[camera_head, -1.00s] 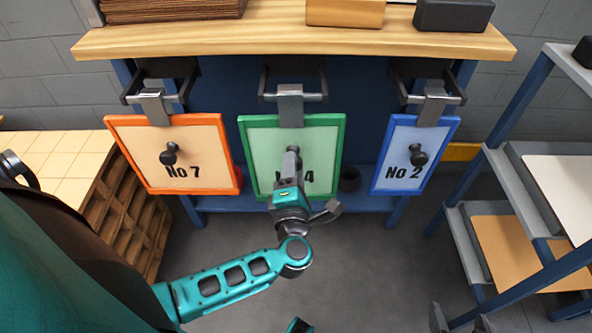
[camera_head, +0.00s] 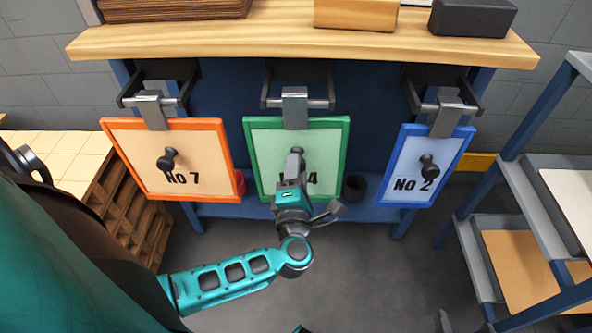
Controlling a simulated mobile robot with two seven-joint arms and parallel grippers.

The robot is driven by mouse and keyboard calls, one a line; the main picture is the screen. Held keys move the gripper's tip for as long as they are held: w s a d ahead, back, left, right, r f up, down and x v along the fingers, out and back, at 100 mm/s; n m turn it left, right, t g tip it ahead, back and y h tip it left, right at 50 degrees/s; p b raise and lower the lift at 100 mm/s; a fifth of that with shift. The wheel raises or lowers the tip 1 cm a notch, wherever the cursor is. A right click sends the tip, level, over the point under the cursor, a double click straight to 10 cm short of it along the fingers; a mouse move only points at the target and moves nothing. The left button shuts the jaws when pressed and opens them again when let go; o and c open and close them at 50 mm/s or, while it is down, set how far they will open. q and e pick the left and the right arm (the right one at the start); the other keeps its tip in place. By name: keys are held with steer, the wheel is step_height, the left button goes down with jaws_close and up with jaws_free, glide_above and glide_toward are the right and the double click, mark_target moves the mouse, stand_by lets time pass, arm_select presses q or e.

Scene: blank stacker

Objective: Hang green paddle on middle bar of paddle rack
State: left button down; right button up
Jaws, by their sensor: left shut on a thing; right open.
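The green-framed paddle (camera_head: 265,150) is at the middle bar (camera_head: 318,103) of the paddle rack. Its grey metal hook (camera_head: 295,106) overlaps the bar; whether the bar bears its weight, I cannot tell. My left gripper (camera_head: 295,165) is shut on the paddle's dark knob, which it mostly hides along with part of the number. The orange paddle (camera_head: 140,150) No 7 hangs at the left bar and the blue paddle (camera_head: 410,165) No 2 at the right bar.
A wooden shelf top (camera_head: 250,38) above the bars carries a brown stack, a tan block (camera_head: 355,12) and a dark block (camera_head: 473,16). A blue-framed shelf unit (camera_head: 530,110) stands at right, a wooden cubby unit (camera_head: 125,215) at left. Red and dark cups sit behind the green paddle.

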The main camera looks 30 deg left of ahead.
steer(key=shift+a+r, duration=0.2)
arm_select(q)
steer(key=shift+w, duration=0.1)
